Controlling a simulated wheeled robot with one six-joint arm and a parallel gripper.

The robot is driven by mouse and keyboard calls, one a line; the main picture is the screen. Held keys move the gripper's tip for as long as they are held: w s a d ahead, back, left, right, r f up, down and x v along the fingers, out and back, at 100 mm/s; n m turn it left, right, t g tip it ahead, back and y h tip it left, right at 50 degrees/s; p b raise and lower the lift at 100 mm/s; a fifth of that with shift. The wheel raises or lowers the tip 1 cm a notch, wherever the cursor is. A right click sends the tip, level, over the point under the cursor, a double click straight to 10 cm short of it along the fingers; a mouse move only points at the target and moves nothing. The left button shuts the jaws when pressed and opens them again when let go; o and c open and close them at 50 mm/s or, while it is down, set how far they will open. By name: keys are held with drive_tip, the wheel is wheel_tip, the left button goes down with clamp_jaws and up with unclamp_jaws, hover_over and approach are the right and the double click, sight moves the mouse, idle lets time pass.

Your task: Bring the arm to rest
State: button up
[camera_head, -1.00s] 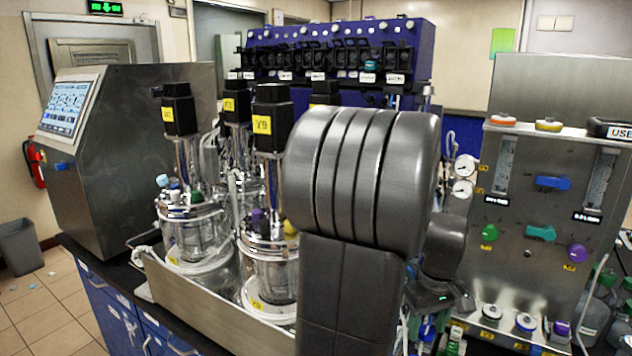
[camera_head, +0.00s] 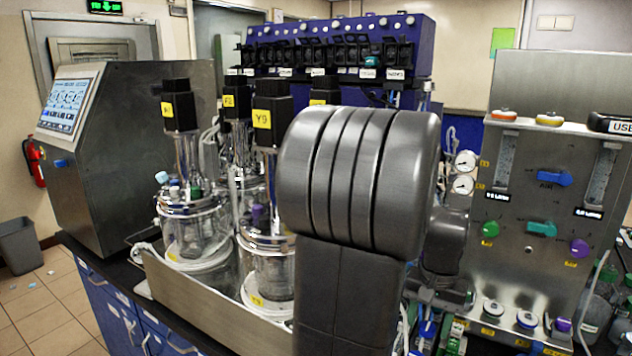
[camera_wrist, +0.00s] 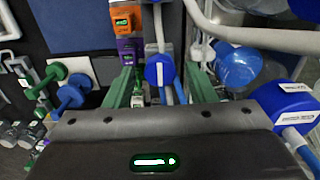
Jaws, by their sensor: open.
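My gripper (camera_wrist: 160,78) shows in the wrist view as two green fingers, spread apart, with nothing held between them. A blue-capped part (camera_wrist: 160,70) with a pale stem shows in the gap between the fingers; I cannot tell how far beyond them it lies. In the head view my large grey arm joint fills the middle, and the gripper is hidden or too small to make out behind it. The glass bioreactor vessels (camera_head: 190,228) with black motor tops stand upright in a steel tray (camera_head: 215,308) left of my arm.
A steel panel with colored knobs (camera_head: 541,229) and gauges stands on the right. A blue pump tower (camera_head: 340,45) stands behind. A touchscreen cabinet (camera_head: 150,150) is at the left. In the wrist view, tubes, a blue round part (camera_wrist: 237,67) and a blue cap (camera_wrist: 282,104) crowd the right.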

drive_tip(key=m, duration=0.4)
drive_tip(key=shift+m+b, duration=0.4)
drive_tip(key=shift+r, duration=0.1)
